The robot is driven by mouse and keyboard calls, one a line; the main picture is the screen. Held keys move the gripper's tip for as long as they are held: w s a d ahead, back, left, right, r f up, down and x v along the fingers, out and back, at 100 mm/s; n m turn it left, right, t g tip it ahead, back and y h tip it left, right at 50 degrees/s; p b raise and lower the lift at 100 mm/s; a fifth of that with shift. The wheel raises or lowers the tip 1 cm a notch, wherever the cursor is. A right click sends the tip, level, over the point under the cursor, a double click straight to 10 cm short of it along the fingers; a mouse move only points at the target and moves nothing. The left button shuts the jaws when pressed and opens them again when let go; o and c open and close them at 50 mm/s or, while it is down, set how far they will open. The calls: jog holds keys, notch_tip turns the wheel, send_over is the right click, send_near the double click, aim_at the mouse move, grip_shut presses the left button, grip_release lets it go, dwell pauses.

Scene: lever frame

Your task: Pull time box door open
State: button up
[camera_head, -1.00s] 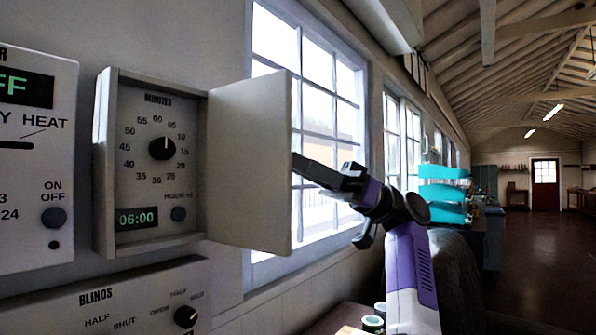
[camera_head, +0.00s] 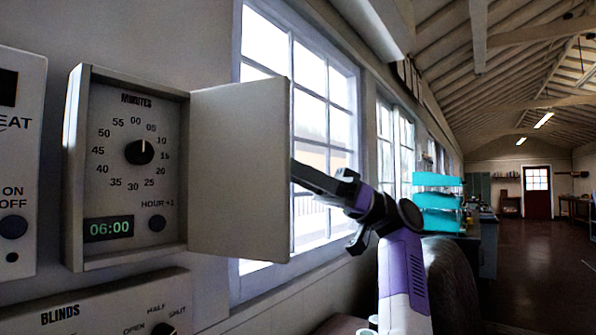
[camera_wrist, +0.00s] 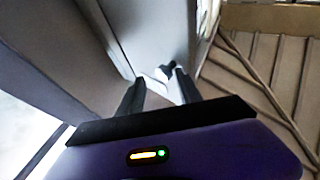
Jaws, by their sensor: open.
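The time box (camera_head: 78,170) is a grey wall box with a minutes dial (camera_head: 139,151), a display reading 06:00 and an HOUR +1 button. Its door (camera_head: 238,170) stands wide open, swung out from the box's right edge, and the dial face is fully exposed. My gripper (camera_head: 298,172) is at the door's outer right edge, with its fingertips partly hidden behind the door. In the wrist view the fingers (camera_wrist: 160,88) are apart, with a small pale and dark knob-like part (camera_wrist: 165,72) just beyond them. I cannot tell whether they touch the door.
A blinds panel (camera_head: 100,305) is below the box and another control panel (camera_head: 15,180) is to its left. Windows (camera_head: 310,110) line the wall behind the door. Turquoise trays (camera_head: 438,203) stand farther back. The floor at right is open.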

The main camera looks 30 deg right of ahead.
jog(key=shift+o, duration=1.2)
jog(key=shift+w+a, duration=0.25)
jog(key=shift+a, duration=0.25)
jog(key=shift+w+a, duration=0.2)
jog(key=shift+a, duration=0.3)
jog(key=shift+d, duration=0.1)
jog(key=v, duration=0.8)
jog(key=shift+s+b, duration=0.2)
jog(key=shift+b, duration=0.2)
jog(key=shift+d, duration=0.15)
